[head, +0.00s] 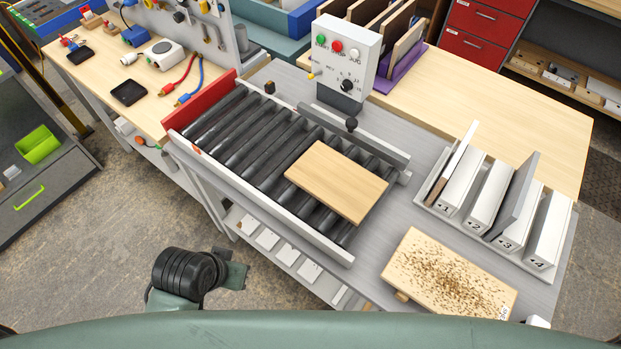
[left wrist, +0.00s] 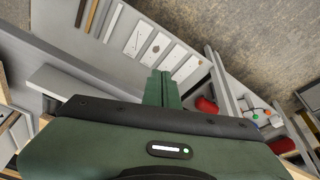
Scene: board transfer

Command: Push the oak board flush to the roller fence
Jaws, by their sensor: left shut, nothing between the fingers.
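The oak board (head: 337,180) is a plain light-wood slab lying flat on the dark rollers of the conveyor, toward its right end. A grey rail with a black knob, which looks like the roller fence (head: 372,145), runs along the far side. My left gripper (head: 238,276) is in front of the conveyor's near rail, well short of the board. Its fingers are together and empty in the left wrist view (left wrist: 160,88). My right gripper is not in view.
A red end plate (head: 203,104) closes the conveyor's left end. A control box (head: 347,55) stands behind the rail. A speckled board (head: 450,273) lies at front right, and a numbered rack (head: 500,205) stands right. Floor is open left of my gripper.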

